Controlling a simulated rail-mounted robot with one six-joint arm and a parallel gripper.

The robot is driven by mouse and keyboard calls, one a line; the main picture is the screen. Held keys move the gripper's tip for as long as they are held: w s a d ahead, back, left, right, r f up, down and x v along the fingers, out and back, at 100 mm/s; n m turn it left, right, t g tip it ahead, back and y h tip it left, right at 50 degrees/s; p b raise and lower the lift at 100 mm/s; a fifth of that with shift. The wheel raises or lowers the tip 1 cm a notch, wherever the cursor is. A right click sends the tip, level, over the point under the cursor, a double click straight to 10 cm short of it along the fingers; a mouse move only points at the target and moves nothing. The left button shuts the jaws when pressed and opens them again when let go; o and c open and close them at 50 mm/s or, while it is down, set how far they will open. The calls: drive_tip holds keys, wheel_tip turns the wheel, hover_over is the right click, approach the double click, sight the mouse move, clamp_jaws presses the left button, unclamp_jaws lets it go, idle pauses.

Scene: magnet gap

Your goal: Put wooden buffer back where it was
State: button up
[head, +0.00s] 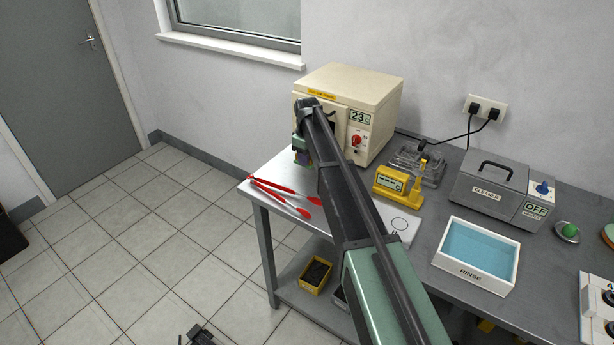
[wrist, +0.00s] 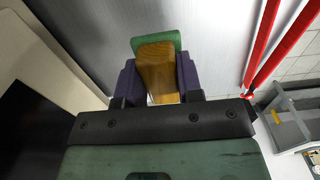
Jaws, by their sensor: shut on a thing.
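The wooden buffer (wrist: 157,68) shows in the wrist view as a brown wood block with a green part at its far end. My gripper (wrist: 159,82) is shut on it, with a purple pad pressed on each side. Grey tabletop lies beyond the buffer; I cannot tell whether they touch. In the head view my gripper (head: 302,155) is at the front of the cream oven, near the table's left end. My arm hides much of the oven front there, and the buffer cannot be made out clearly.
The cream oven (head: 368,92) reads 23. Red tongs (head: 283,196) lie close by on the bench (head: 262,190). A yellow gauge (head: 392,184), a white sheet with a circle (head: 402,224), a blue rinse tray (head: 441,262) and a grey cleaner (head: 487,190) stand to the right.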

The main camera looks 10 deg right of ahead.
sight(307, 174)
wheel_tip(307, 174, down, 5)
drive_tip(key=b, duration=0.4)
drive_tip(key=shift+r, duration=0.5)
drive_tip(key=shift+f, duration=0.25)
drive_tip(key=o, duration=0.8)
drive_tip(key=shift+r, duration=0.1)
wheel_tip(307, 174, up, 13)
drive_tip(key=p, duration=1.2)
drive_tip(key=shift+f+p, duration=0.2)
drive_tip(key=shift+p, duration=0.1)
drive_tip(key=s+m, duration=0.3)
drive_tip(key=s, duration=0.9)
drive_tip(key=s+m, duration=0.3)
drive_tip(key=s, duration=1)
drive_tip(key=s+m, duration=0.3)
drive_tip(key=s, duration=0.9)
drive_tip(key=shift+s+a+f, duration=0.15)
drive_tip(key=shift+s+a, duration=0.1)
drive_tip(key=shift+a, duration=0.05)
